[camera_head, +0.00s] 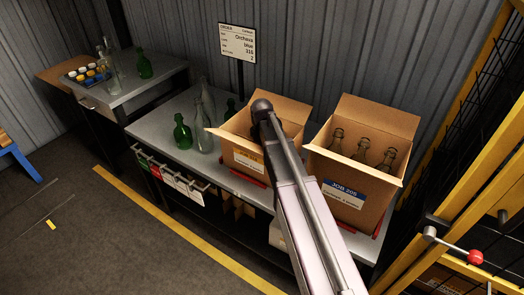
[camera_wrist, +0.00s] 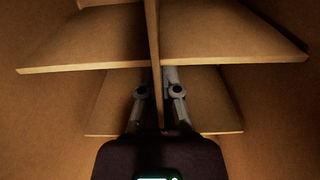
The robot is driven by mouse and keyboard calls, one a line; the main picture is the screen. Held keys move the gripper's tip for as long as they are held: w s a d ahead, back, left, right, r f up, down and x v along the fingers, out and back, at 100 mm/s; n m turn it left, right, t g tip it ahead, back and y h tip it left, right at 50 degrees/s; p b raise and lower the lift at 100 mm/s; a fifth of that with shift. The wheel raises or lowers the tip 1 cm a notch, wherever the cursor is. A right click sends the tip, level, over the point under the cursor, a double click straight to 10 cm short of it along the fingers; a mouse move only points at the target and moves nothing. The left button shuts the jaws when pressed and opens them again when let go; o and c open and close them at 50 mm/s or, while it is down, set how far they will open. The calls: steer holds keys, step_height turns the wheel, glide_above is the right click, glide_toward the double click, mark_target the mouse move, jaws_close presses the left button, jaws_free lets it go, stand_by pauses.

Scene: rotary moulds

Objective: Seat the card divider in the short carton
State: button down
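The divider's cross panels spread left and right between the brown carton walls (camera_wrist: 40,110). Its lower edges and the carton floor cannot be made out.
The taller carton (camera_head: 346,195), with a blue label, holds several dark bottles just to the right. Green (camera_head: 182,132) and clear bottles stand left on the bench. A sign (camera_head: 237,42) rises behind. A yellow-framed mesh fence (camera_head: 470,140) closes the right side.

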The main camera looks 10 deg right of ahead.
steer(key=c, duration=0.7)
jaws_free()
steer(key=o, duration=0.4)
steer(key=shift+r, duration=0.1)
steer(key=shift+r+p, duration=4.95)
steer(key=shift+p, duration=0.1)
